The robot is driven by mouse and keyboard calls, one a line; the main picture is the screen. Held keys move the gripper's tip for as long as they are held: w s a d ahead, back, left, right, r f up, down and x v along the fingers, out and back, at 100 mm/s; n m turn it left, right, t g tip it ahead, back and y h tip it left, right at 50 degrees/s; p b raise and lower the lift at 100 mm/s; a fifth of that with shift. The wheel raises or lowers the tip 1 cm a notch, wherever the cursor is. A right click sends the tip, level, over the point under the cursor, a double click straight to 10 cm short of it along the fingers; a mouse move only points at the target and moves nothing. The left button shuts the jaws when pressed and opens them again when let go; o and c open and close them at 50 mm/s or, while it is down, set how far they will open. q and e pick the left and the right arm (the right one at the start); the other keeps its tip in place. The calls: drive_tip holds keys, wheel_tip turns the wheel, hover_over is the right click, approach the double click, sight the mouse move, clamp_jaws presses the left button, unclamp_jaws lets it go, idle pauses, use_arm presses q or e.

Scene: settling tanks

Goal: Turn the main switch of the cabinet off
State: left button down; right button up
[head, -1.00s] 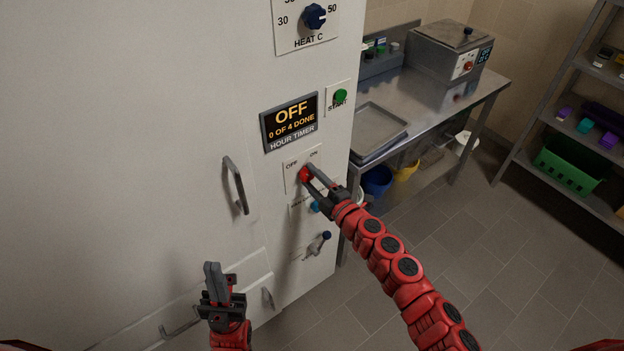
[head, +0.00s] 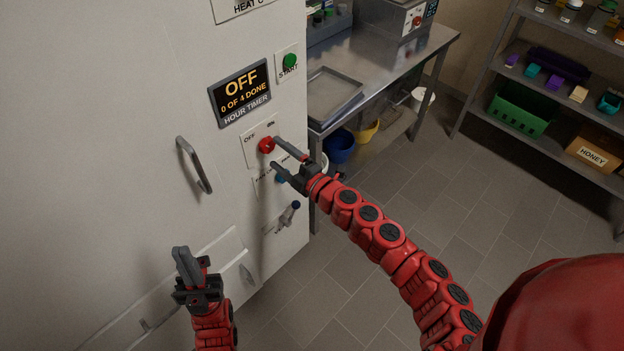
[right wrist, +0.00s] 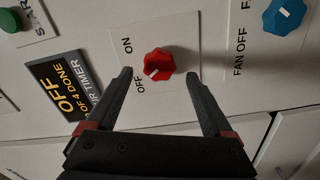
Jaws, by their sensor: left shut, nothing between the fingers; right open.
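The cabinet (head: 130,90) is white. Its main switch, a red knob (head: 266,145) on a plate marked OFF and ON, also shows in the right wrist view (right wrist: 158,65). There the knob's white mark points toward the OFF label. The timer display (head: 241,93) reads OFF and 0 of 4 done. My right gripper (head: 276,153) is open just in front of the knob. In the right wrist view its fingers (right wrist: 158,75) stand apart on either side, with nothing visibly gripped. My left gripper (head: 181,250) is shut and empty, low before the cabinet.
A blue knob (right wrist: 286,15) marked FAN OFF sits beside the switch. A green START button (head: 289,62) is above, a door handle (head: 195,165) to the left. A steel table (head: 395,75) and shelves (head: 550,60) stand right. Floor between them is clear.

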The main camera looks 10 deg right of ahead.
drive_tip(key=b+v, duration=0.1)
drive_tip(key=v, duration=1.3)
drive_tip(key=shift+b, duration=0.3)
drive_tip(key=shift+s+d, duration=0.1)
